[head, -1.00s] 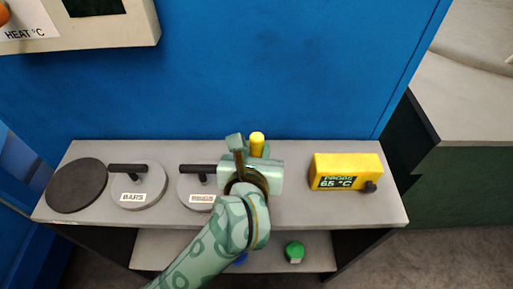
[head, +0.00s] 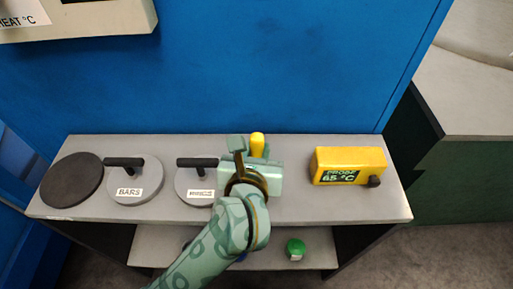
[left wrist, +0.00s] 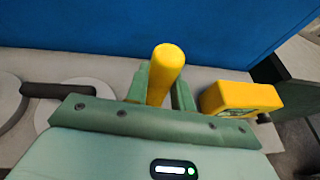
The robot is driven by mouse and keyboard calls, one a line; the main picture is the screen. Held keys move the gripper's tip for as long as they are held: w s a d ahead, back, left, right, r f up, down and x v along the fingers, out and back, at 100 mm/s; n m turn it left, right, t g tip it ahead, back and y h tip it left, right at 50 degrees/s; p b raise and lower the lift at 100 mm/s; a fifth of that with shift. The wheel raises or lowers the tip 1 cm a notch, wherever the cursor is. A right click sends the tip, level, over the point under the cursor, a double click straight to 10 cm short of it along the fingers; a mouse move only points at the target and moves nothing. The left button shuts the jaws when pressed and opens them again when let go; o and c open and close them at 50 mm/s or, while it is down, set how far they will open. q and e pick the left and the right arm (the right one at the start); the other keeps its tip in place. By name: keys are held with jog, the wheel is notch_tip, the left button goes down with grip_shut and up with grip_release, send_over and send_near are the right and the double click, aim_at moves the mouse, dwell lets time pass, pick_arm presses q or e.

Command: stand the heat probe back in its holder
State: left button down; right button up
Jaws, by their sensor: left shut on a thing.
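The heat probe shows as an upright yellow handle (head: 257,144) above the middle of the grey shelf top. My left gripper (head: 249,154) is shut on it, and in the left wrist view the handle (left wrist: 166,72) stands between the two green fingers. The probe's lower end is hidden behind my gripper. A yellow box (head: 362,158) labelled "PROBE 65 °C" stands to the right, apart from the gripper, with a black knob-like part (head: 374,181) at its lower right corner. I cannot make out a separate holder. My right gripper is not in view.
On the shelf top (head: 295,209), left of my gripper, are a dark disc (head: 71,181) and two grey round plates with black handles, one labelled "BARS" (head: 135,182). A green-capped item (head: 296,248) sits on the lower shelf. A blue wall (head: 240,80) stands behind.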

pick_arm(q)
jog(key=shift+f+b, duration=0.35)
jog(key=shift+f, duration=0.15)
jog(key=c, duration=1.1)
grip_release()
